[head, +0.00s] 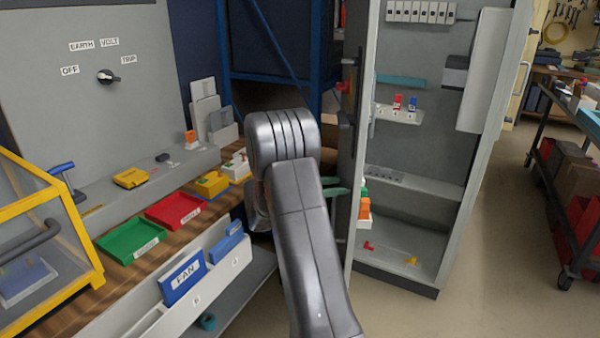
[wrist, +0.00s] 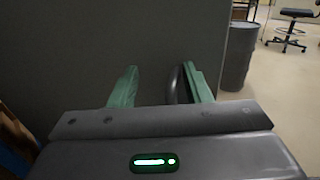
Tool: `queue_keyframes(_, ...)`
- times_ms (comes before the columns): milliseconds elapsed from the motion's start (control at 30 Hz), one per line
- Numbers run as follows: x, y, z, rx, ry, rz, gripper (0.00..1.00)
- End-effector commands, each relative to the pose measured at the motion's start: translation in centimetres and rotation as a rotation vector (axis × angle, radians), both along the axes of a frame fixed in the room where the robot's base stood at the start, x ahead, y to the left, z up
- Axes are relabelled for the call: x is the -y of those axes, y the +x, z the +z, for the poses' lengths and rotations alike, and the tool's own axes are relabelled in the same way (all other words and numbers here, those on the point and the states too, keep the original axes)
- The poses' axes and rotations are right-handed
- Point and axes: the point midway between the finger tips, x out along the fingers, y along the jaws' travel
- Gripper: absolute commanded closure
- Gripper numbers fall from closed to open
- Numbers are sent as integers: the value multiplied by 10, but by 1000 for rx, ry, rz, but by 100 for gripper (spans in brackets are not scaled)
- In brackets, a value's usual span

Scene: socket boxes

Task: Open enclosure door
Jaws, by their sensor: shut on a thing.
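The tall grey enclosure (head: 412,240) stands right of centre in the head view, its inside showing. Its door (head: 349,165) stands open, seen nearly edge-on at the enclosure's left. In the wrist view the door's flat grey face (wrist: 60,60) fills the left and middle. My gripper (head: 336,190) is at the outer side of the door, its green fingers partly hidden by my arm. In the wrist view my gripper (wrist: 160,80) is shut on a dark handle (wrist: 173,86), seen against the right finger. The handle is mostly hidden in the head view.
A bench with green (head: 130,240) and red (head: 174,209) trays and a yellow-framed box (head: 80,235) is on the left. A cart (head: 567,190) stands at the right. A grey barrel (wrist: 238,55) stands past the door edge. Floor between enclosure and cart is clear.

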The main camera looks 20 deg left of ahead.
Motion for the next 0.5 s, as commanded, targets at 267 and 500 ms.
queue_keyframes(267,-22,9,4,9,4,15,58)
queue_keyframes(500,-38,14,3,7,4,13,70)
